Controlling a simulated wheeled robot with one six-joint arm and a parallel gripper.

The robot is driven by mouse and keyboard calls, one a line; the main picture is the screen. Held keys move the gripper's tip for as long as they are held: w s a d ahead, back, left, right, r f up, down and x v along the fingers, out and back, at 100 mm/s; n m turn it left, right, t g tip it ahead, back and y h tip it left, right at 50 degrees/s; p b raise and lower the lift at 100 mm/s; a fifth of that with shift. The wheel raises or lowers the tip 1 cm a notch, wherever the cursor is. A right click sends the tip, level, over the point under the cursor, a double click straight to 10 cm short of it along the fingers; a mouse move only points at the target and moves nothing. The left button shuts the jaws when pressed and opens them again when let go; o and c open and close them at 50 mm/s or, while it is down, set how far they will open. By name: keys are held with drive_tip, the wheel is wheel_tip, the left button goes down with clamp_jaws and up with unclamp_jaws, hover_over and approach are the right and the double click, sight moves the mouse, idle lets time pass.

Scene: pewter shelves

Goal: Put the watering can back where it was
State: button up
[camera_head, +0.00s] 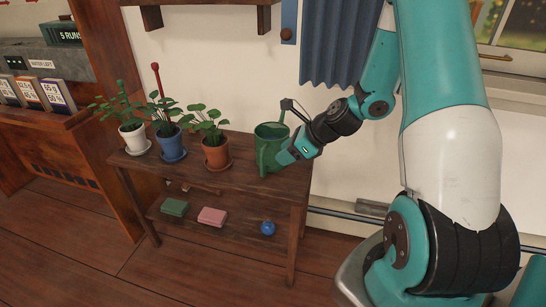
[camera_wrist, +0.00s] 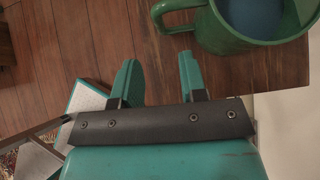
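The green watering can (camera_head: 268,146) stands upright at the right end of the wooden bench's top (camera_head: 240,167). In the wrist view the can (camera_wrist: 262,42) is at the upper right, with its handle loop (camera_wrist: 172,10) towards the upper middle and blue inside it. My gripper (camera_head: 287,156) is beside the can's right side in the head view. In the wrist view my gripper (camera_wrist: 158,68) has its two fingers apart, with only wood visible between them. The handle lies beyond the fingertips. In the head view my gripper covers part of the can.
Three potted plants in white (camera_head: 135,140), blue (camera_head: 171,146) and terracotta (camera_head: 216,154) pots stand left of the can. The lower shelf holds a green block (camera_head: 174,207), a pink block (camera_head: 212,216) and a blue ball (camera_head: 268,228). A blue curtain (camera_head: 338,40) hangs behind.

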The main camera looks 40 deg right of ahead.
drive_tip(key=s+a+r+n+g+y, duration=0.1)
drive_tip(key=s+a+r+n+g, duration=0.1)
drive_tip(key=s+a+r+n, duration=0.55)
drive_tip(key=s+a+r+n+g, duration=0.1)
drive_tip(key=a+r+n+g, duration=0.3)
drive_tip(key=a+n, duration=0.7)
drive_tip(key=s+a+r+n+h, duration=0.1)
drive_tip(key=s+a+r+n, duration=0.1)
drive_tip(key=s+n, duration=0.4)
drive_tip(key=s+a+r+n+g+h, duration=0.1)
drive_tip(key=s+a+r+n, duration=0.2)
drive_tip(key=s+n, duration=0.4)
drive_tip(key=r+n, duration=0.1)
drive_tip(key=n, duration=0.3)
drive_tip(key=shift+s+a+r, duration=0.25)
drive_tip(key=shift+s+a, duration=0.05)
drive_tip(key=shift+a, duration=0.05)
drive_tip(key=shift+r+n, duration=0.1)
drive_tip(key=shift+n, duration=0.15)
wheel_tip(320, 180, up, 23)
drive_tip(key=p, duration=2.3)
drive_tip(key=shift+p, duration=0.35)
drive_tip(key=shift+r, duration=0.1)
